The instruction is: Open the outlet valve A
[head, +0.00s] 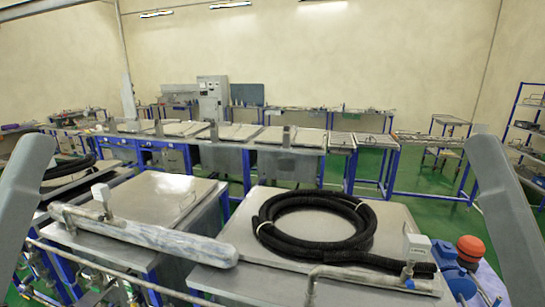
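No label names outlet valve A, so I cannot tell which fitting it is. A metal pipe (345,272) runs along the front of the nearer right steel tank lid (225,280). At its right end is a small fitting with a blue part (407,271), below a white box (416,246). Another white box (101,191) sits on a pipe fitting at the left tank. Grey parts of my arms show at the left and right edges. Neither gripper is in view.
A coiled black hose (262,226) lies on the right lid. A wrapped pale pipe (150,236) lies across the left lid (150,199). A blue motor (444,254) with a red-orange cap (471,248) stands at the right. Green floor (415,222) shows behind.

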